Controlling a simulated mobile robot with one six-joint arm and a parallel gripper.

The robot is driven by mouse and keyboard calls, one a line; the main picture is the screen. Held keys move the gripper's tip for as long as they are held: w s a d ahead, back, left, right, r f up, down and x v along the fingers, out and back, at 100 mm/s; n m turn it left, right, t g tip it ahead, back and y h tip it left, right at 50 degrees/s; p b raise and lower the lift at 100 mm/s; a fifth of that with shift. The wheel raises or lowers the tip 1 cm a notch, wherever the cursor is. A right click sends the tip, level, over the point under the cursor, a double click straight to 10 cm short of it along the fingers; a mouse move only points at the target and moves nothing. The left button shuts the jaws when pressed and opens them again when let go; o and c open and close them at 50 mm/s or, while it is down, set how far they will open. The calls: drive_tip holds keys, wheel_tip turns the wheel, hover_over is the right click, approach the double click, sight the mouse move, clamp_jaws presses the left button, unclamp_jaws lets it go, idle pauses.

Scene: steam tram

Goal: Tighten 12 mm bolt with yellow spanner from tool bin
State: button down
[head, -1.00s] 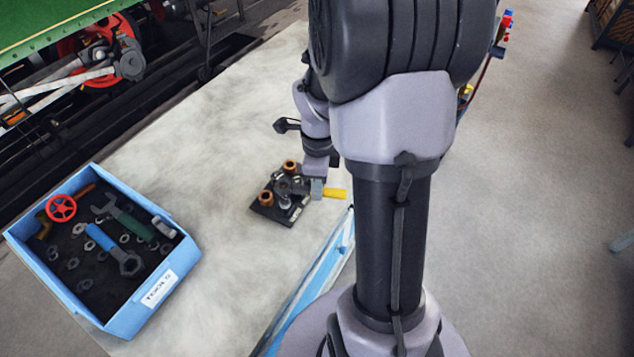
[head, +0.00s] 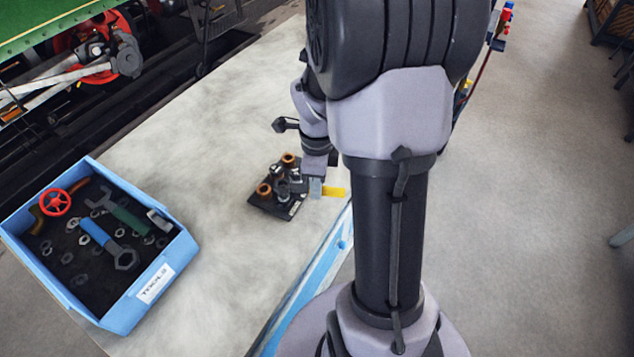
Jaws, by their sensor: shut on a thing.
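The yellow spanner (head: 334,192) shows only its yellow handle end, to the right of my gripper. My gripper (head: 315,188) is shut on the spanner at the right side of a dark bolt plate (head: 266,207). The plate carries copper-coloured bolts (head: 264,190) and grey metal bolts (head: 277,171). The spanner's dark head reaches left over the plate among the grey bolts. I cannot tell whether it is seated on one. No bolt size is readable. The blue tool bin (head: 150,291) stands at the left of the bench.
The bin holds a blue-handled spanner (head: 97,233), a green-handled spanner (head: 128,217), a red wheel (head: 55,202) and several loose nuts. The bench top (head: 215,130) between bin and plate is clear. The bench's blue edge (head: 325,262) lies close to the plate. Locomotive running gear (head: 95,50) is behind.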

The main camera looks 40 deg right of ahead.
drive_tip(key=shift+f+b, duration=0.4)
drive_tip(key=shift+b, duration=0.2)
idle(0.6)
drive_tip(key=shift+f+b, duration=0.7)
drive_tip(key=shift+s+a+f+m+b, duration=0.25)
drive_tip(key=shift+a+m+b, duration=0.25)
drive_tip(key=shift+m+b, duration=0.25)
drive_tip(key=shift+s+a+r, duration=0.1)
drive_tip(key=shift+a+r, duration=0.05)
drive_tip(key=shift+r, duration=0.05)
drive_tip(key=shift+w+d+r+n+p, duration=0.1)
drive_tip(key=shift+w+d+n+p, duration=0.15)
drive_tip(key=shift+d+n+p, duration=0.1)
drive_tip(key=shift+d+r+p, duration=0.1)
drive_tip(key=shift+r+p, duration=0.2)
drive_tip(key=shift+r, duration=0.7)
idle(1.2)
